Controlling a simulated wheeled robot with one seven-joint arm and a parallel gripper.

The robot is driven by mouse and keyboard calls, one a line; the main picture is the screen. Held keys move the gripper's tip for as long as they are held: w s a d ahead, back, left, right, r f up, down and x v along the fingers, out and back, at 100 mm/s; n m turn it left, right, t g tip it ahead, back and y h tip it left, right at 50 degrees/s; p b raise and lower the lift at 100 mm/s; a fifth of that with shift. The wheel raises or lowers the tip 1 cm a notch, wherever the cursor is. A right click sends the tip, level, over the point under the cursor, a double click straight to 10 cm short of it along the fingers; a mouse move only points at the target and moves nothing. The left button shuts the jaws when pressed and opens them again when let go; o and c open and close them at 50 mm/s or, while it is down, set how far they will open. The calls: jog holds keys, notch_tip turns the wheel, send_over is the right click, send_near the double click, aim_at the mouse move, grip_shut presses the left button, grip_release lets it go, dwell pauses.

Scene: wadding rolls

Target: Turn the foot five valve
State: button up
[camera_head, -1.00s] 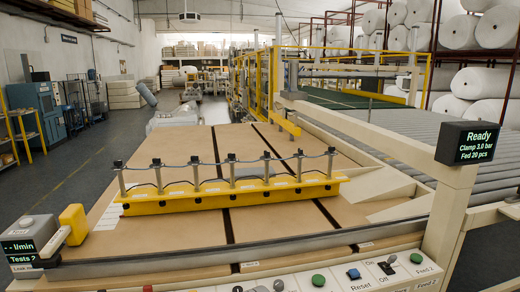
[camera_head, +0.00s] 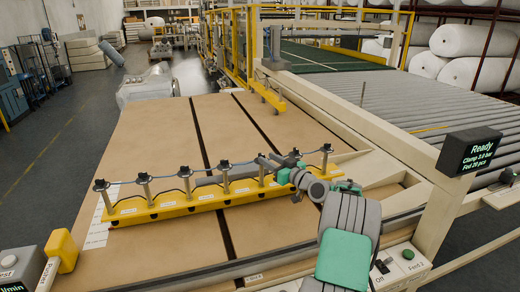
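A yellow beam (camera_head: 165,210) carries a row of several upright posts with dark caps, linked by a thin hose. It lies across the brown sheet-topped table. Counting from the left, the fifth post (camera_head: 262,172) stands right of the middle. My grey and green arm reaches in from the lower right. My gripper (camera_head: 268,160) is at the upper part of the fifth post, small and dark; I cannot tell whether it touches the cap or how its fingers are set. The labels on the beam are too small to read.
A display (camera_head: 468,150) reads "Ready" on the cream frame at right. A yellow block (camera_head: 61,250) stands at the lower left. A grey rail (camera_head: 190,273) runs along the table's front. Rollers (camera_head: 440,110) lie to the right. The brown table top (camera_head: 150,130) behind the beam is clear.

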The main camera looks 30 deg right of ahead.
aim_at(261, 154)
jog(key=w, duration=0.3)
jog(key=w+p, duration=0.1)
jog(key=shift+w+a, duration=0.3)
jog(key=shift+c, duration=0.4)
grip_shut()
